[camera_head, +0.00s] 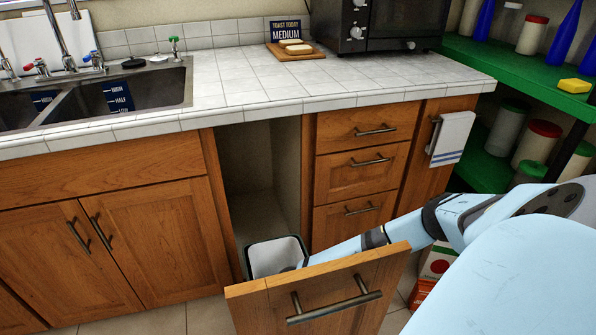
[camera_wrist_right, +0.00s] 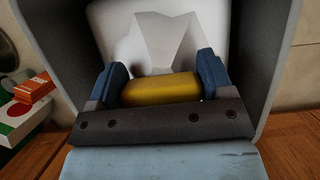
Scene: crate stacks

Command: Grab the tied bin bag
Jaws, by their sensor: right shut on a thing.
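The tied bin bag (camera_wrist_right: 165,38) shows in the right wrist view as a pale, faceted white shape inside the bin, with a yellow band or tie (camera_wrist_right: 160,89) in front of it. My right gripper (camera_wrist_right: 161,75) reaches down into the bin, its blue fingers on either side of the yellow part and shut on it. In the head view the grey bin (camera_head: 262,256) stands in the pulled-out drawer, with a pale inside. My right arm passes over the drawer front into it, and the gripper itself is mostly hidden there. My left gripper is not in view.
The open wooden drawer front (camera_head: 330,300) stands between the bin and me, under my right forearm. Closed cabinets, a tiled counter (camera_head: 260,82) and a sink (camera_head: 120,95) lie around it. Boxes (camera_head: 433,268) sit on the floor at right, below green shelves (camera_head: 515,62).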

